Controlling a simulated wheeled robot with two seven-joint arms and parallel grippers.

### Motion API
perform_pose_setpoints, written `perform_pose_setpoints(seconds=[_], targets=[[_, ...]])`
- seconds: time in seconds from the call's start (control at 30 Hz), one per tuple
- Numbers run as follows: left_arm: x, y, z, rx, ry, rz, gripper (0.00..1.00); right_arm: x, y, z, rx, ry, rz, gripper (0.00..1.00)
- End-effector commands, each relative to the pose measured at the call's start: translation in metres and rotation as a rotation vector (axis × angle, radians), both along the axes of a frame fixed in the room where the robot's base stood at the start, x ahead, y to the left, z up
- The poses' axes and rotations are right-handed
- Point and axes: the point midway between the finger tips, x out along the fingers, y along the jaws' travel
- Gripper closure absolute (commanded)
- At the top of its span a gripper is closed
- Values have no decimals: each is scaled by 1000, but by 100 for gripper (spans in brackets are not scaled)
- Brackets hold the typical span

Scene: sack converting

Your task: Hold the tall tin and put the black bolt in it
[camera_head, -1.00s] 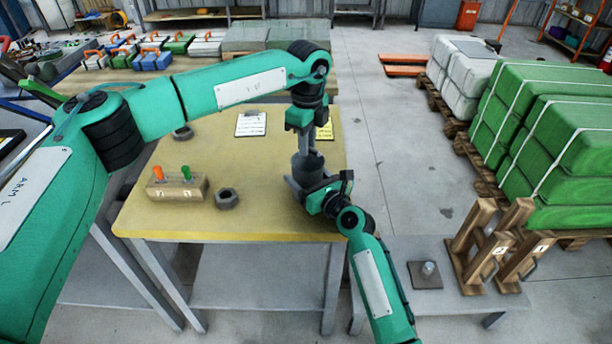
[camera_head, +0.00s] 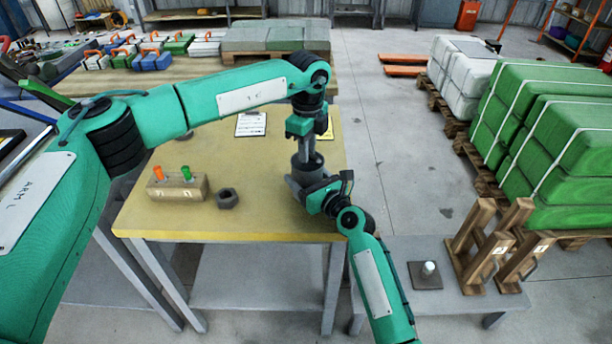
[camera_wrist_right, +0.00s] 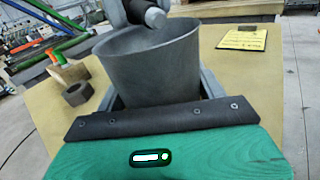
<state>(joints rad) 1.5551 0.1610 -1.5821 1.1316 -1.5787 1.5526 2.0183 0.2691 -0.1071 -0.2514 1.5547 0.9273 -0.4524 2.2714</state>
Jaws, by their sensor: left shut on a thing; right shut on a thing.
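The tall tin (camera_head: 317,163) is a grey, open-topped can at the right side of the yellow-topped table (camera_head: 240,222). It looks upright in the right wrist view (camera_wrist_right: 150,72). My right gripper (camera_head: 310,182) is shut on its sides from the front. My left gripper (camera_head: 305,148) points down just above the tin's mouth and is shut on the black bolt.
A wooden block (camera_head: 178,190) with orange and green pegs and a dark hex nut (camera_head: 227,199) are left of the tin. A white sheet (camera_head: 250,125) and a yellow card (camera_wrist_right: 248,38) lie behind. A low grey bench (camera_head: 400,305) stands at the front right.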

Motion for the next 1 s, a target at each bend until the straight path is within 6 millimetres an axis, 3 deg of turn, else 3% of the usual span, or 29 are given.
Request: perform_pose_setpoints(seconds=[0.83,0.87,0.9,1.0], targets=[[0,0,-11,0,-1,0,100,0,0,0,0,0,0,53],[0,0,-11,0,-1,0,76,0,0,0,0,0,0,53],[0,0,-11,0,-1,0,69,0,0,0,0,0,0,53],[0,0,-11,0,-1,0,69,0,0,0,0,0,0,53]])
